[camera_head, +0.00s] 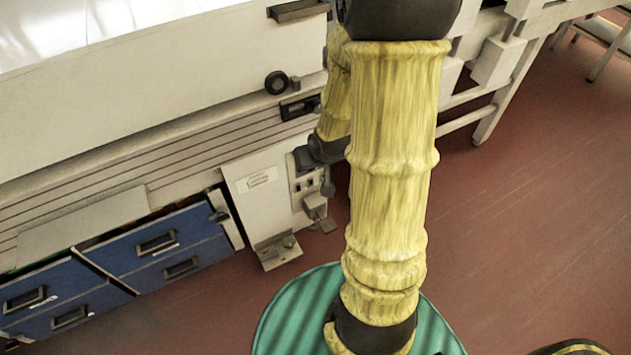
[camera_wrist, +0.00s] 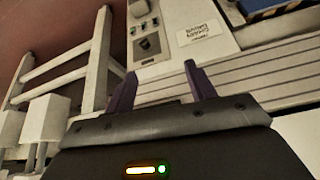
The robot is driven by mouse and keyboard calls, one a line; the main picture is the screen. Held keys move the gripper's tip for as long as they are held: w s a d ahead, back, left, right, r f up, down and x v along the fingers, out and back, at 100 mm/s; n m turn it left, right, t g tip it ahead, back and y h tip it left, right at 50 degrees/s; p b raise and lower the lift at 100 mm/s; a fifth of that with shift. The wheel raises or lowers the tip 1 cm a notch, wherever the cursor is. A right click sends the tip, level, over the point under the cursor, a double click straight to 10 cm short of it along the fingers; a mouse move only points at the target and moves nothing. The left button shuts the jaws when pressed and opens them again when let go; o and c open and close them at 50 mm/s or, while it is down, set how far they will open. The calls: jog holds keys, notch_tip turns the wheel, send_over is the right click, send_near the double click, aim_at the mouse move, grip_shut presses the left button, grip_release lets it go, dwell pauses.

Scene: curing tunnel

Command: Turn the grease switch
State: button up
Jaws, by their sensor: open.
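A white control panel (camera_head: 262,190) with a label stands at the lower front of the machine. It also shows in the wrist view (camera_wrist: 178,22), with a dark rotary knob (camera_wrist: 150,44) and several small switches (camera_wrist: 143,25) with green marks. The label text is too blurred to read, so I cannot tell which control is the grease switch. My gripper (camera_wrist: 160,70) is open and empty, its two dark purple fingers apart. In the wrist view the knob lies just beyond the fingertips, nearer the left finger, with no visible contact. In the head view my arm hides part of the panel's right side.
Blue drawers (camera_head: 155,243) with dark handles lie left of the panel. A round black knob (camera_head: 276,82) and a dark handle (camera_head: 300,10) stick out from the machine above. White frame legs (camera_head: 508,85) stand at right. Red floor (camera_head: 530,210) is clear at right.

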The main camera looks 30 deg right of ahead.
jog(key=d+f+m+t+y+b, duration=0.1)
jog(key=d+f+m+t+b, duration=0.2)
jog(key=f+b, duration=0.5)
jog(key=w+d+f+m+t+y+b, duration=0.1)
jog(key=d+f+m+t+b, duration=0.1)
jog(key=d+f+t+b, duration=0.3)
jog(key=d+f+m+t+y+b, duration=0.1)
jog(key=d+f+m+t+b, duration=0.2)
jog(key=f+b, duration=0.9)
notch_tip(320, 180, down, 5)
jog(key=shift+w+d+r+m+t, duration=0.2)
jog(key=shift+d+m+t, duration=0.1)
jog(key=shift+d+t, duration=0.25)
jog(key=shift+w+a, duration=0.1)
jog(key=shift+a, duration=0.05)
jog(key=w+a+b, duration=0.2)
jog(key=w+b, duration=0.3)
jog(key=w, duration=1.2)
jog(key=shift+a, duration=0.15)
jog(key=shift+w, duration=0.1)
jog(key=c, duration=1)
